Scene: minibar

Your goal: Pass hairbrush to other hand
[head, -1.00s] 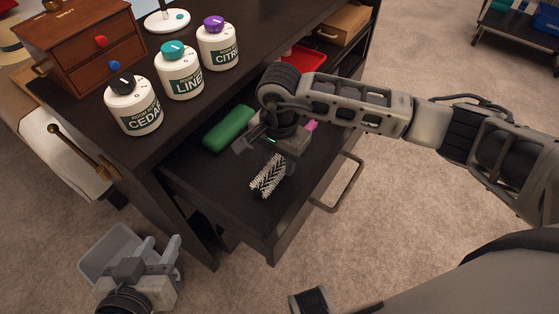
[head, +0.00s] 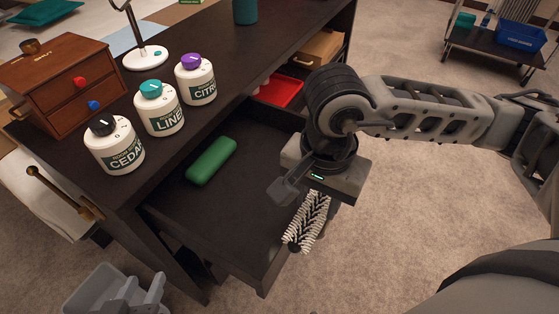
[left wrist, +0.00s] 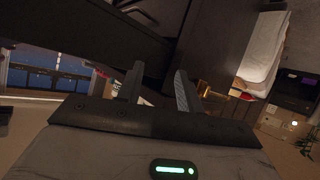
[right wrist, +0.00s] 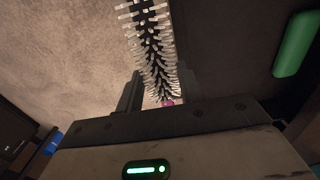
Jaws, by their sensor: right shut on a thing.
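The hairbrush (head: 308,222) has black and white bristles and hangs from my right gripper (head: 312,192) over the drawer's front right edge. In the right wrist view the bristled head (right wrist: 150,45) points away from the gripper, and a bit of pink handle (right wrist: 168,102) shows between the fingers; the rest of the handle is hidden. My right gripper is shut on it. My left gripper (head: 135,292) is low at the bottom left of the head view, well apart from the brush. The left wrist view shows its fingers (left wrist: 158,88) spread and empty.
The open drawer (head: 180,222) holds a green case (head: 212,160). On the dark desk stand three white dial jars (head: 162,108), a wooden box (head: 60,85) and a lamp base (head: 146,57). A red tray (head: 280,91) lies behind. Carpet right of the drawer is clear.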

